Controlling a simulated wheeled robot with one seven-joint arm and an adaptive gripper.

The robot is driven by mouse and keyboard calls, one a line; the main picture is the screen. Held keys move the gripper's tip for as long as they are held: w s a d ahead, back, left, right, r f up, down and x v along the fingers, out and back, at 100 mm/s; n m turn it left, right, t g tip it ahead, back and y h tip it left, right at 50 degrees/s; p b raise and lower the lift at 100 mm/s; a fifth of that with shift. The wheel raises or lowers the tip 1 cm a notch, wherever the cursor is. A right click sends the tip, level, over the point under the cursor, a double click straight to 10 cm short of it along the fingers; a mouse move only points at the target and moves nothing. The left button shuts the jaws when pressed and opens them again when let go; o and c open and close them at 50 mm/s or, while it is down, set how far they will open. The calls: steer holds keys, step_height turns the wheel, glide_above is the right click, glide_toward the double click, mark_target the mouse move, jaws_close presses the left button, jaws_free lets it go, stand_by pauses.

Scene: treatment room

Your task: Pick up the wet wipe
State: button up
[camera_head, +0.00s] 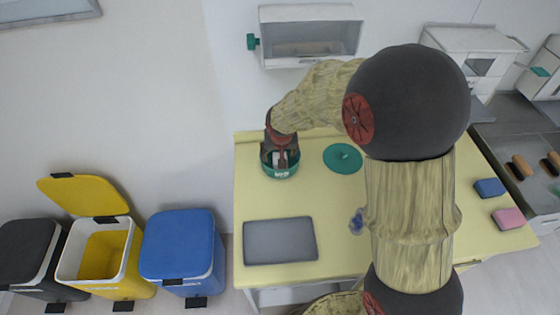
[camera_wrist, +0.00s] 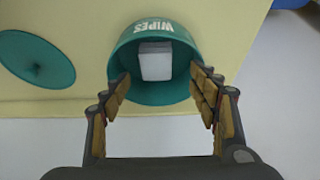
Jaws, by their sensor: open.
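The wet wipe (camera_wrist: 155,61) is a white folded block inside a green round tub (camera_wrist: 122,55) marked "WIPES". The tub stands uncovered on the pale yellow table, and it also shows in the head view (camera_head: 281,173). My gripper (camera_wrist: 161,82) is open, with its fingers on either side of the wipe at the tub's mouth. In the head view my gripper (camera_head: 280,157) points down over the tub. The fingers appear apart from the wipe. The tub's green lid (camera_head: 343,158) lies flat on the table to the right of the tub.
A grey tray (camera_head: 280,241) lies at the table's front left. A blue sponge (camera_head: 489,187) and a pink sponge (camera_head: 508,218) lie at the right. A wall box (camera_head: 311,37) hangs behind. Blue (camera_head: 182,246), open yellow (camera_head: 103,250) and black (camera_head: 27,252) bins stand left of the table.

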steer(key=x, duration=0.2)
steer(key=b+x, duration=0.1)
steer(key=x, duration=0.2)
steer(key=shift+w+d+f, duration=0.15)
steer(key=shift+d+f, duration=0.1)
steer(key=c, duration=0.3)
steer(key=c, duration=0.6)
